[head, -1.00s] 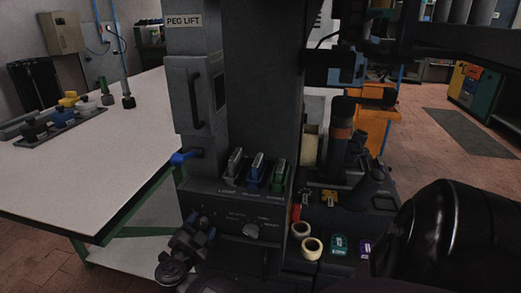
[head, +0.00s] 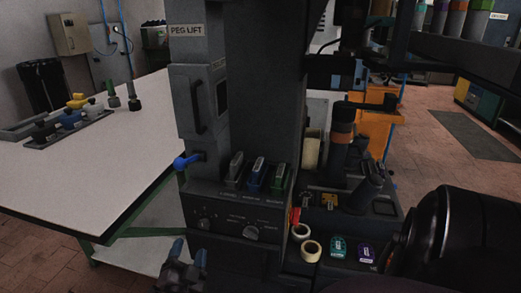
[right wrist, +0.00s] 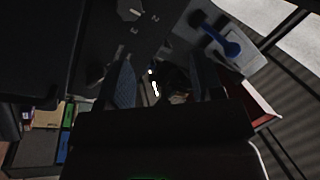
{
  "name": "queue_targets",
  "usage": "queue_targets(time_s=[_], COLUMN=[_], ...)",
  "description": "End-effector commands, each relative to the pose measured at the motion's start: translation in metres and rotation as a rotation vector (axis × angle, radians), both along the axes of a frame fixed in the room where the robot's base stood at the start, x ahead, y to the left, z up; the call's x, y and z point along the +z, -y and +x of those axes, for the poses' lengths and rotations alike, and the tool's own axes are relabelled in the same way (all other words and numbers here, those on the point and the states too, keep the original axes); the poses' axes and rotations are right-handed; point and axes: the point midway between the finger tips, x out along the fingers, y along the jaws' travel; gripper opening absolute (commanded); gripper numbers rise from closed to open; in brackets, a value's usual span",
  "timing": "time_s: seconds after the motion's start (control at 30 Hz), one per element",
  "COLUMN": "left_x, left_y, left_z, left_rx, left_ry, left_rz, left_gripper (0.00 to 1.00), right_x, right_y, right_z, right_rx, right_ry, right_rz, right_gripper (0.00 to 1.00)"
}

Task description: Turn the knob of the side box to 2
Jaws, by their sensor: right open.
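A dark control box on the front of the machine (head: 222,252) carries a small dark knob (head: 204,223) at left and a larger pale knob (head: 250,232) at right. The dial markings are too small to read. A pale knob (right wrist: 130,14) also shows on the dark panel in the right wrist view. My right gripper (head: 187,254) is low in front of the box's left part, its two fingers apart and empty. In the right wrist view my right gripper (right wrist: 162,65) shows its blue-grey fingers apart, with the panel beyond. My left gripper is not in view.
A blue lever (head: 187,160) sticks out left above the box. Tape rolls (head: 311,251) lie at right. A white table (head: 70,180) is at left, and my black arm fills the lower right.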

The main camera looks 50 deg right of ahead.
Motion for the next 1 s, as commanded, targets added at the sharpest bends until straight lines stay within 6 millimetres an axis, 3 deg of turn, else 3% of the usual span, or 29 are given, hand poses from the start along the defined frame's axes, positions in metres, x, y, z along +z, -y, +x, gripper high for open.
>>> queue_targets(time_s=[0.5,1.0], left_x=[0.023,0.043], left_y=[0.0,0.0], left_z=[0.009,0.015], left_rx=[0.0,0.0], left_ry=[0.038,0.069], left_rz=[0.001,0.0], left_gripper=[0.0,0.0], right_x=[0.022,0.004], right_y=[-0.011,-0.035], right_z=[-0.03,-0.075], right_rx=[0.374,0.721], right_ry=[-0.023,-0.244], right_rz=[-0.267,-0.433], right_gripper=[0.61,0.61])
